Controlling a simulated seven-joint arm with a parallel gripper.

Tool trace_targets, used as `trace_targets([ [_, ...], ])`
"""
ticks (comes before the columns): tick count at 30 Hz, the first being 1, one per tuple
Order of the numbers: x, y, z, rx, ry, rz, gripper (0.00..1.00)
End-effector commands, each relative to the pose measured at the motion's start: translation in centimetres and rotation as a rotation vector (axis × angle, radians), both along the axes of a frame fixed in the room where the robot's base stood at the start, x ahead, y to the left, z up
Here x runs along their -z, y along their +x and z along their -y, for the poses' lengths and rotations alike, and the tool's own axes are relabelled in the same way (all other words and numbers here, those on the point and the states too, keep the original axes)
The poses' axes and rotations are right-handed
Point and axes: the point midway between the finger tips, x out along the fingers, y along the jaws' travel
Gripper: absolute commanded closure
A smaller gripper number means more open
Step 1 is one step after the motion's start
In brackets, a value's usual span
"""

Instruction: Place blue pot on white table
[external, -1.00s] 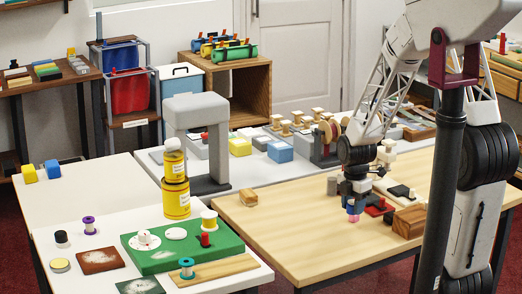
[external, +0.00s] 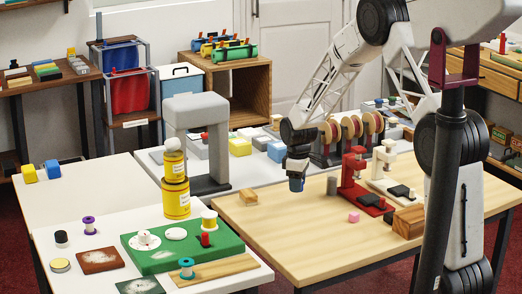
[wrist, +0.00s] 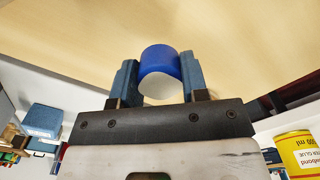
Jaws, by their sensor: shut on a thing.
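My gripper (external: 297,186) is shut on the blue pot (wrist: 160,60), which shows between the two fingers in the wrist view. In the external view the small blue pot (external: 296,185) hangs from my gripper above the back left part of the wooden table, apart from its top. Its pale underside or end faces the wrist camera. The white table (external: 130,212) stands at the front left, to the left of my gripper. The yellow tins stand between them in the picture.
A grey arch-shaped stand (external: 196,110) rises behind.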

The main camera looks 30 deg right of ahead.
Motion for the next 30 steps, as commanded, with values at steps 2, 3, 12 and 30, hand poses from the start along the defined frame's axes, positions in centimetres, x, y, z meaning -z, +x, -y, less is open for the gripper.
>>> trace_targets([
  [2, 0.4, 1.9, -0.7, 0.073, 0.000, -0.001, 0.86],
  [3, 0.6, 2.8, -1.0, 0.114, 0.000, -0.001, 0.86],
  [12, 1.7, 8.2, -3.2, 0.372, 0.000, 0.000, 0.86],
  [30, 2.2, 10.3, -4.1, 0.481, 0.000, -0.001, 0.86],
])
